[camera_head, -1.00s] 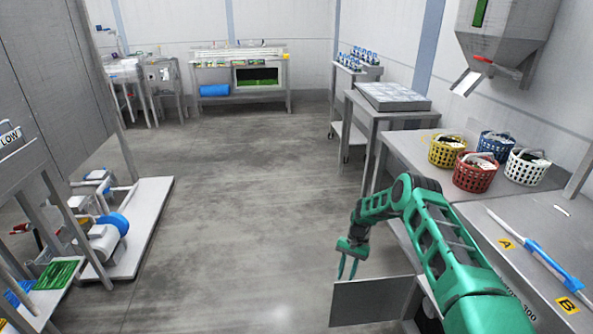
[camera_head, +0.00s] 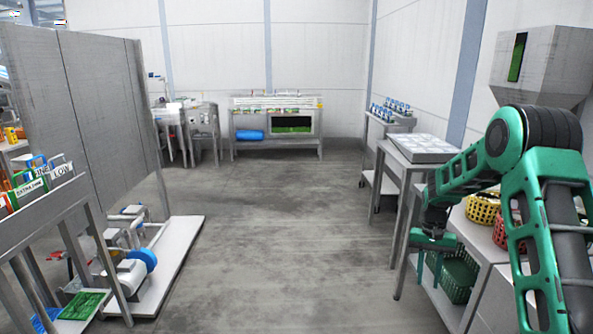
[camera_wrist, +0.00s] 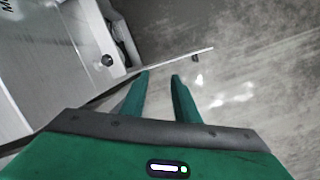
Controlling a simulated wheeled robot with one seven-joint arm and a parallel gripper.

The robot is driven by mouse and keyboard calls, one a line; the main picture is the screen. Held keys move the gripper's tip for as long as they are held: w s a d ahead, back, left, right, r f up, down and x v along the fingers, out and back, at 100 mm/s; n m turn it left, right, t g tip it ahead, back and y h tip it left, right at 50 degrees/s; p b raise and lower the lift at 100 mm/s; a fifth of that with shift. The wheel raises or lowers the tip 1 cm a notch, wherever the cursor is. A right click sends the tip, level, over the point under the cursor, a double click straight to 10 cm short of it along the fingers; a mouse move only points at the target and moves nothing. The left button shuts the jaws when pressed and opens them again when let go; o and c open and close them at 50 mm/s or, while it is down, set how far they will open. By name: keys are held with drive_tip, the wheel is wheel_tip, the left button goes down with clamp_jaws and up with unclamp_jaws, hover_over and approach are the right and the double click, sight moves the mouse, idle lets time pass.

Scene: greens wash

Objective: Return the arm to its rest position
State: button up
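My green arm reaches in from the right side of the head view, its elbow raised and its forearm folded down in front of the bench. My gripper (camera_head: 430,262) hangs with its fingers pointing down, beside the front edge of the right-hand bench. In the wrist view the two green fingers of my gripper (camera_wrist: 161,78) stand apart with nothing between them. Beyond them are grey floor and the edge of a thin panel (camera_wrist: 175,61).
A yellow basket (camera_head: 481,210) and a red basket are partly hidden behind my arm. A green crate (camera_head: 462,284) sits low behind the gripper. A side table (camera_head: 397,169) with a grey tray stands farther back. A labelled rack (camera_head: 50,215) is at left. The middle floor is clear.

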drive_tip(key=s+d+r+t, duration=0.1)
drive_tip(key=s+d+r, duration=0.2)
drive_tip(key=s+r, duration=1.5)
drive_tip(key=s+a+t, duration=0.1)
drive_tip(key=s+a, duration=0.2)
drive_tip(key=s, duration=2)
drive_tip(key=shift+s+r+m, duration=0.3)
drive_tip(key=shift+r, duration=0.1)
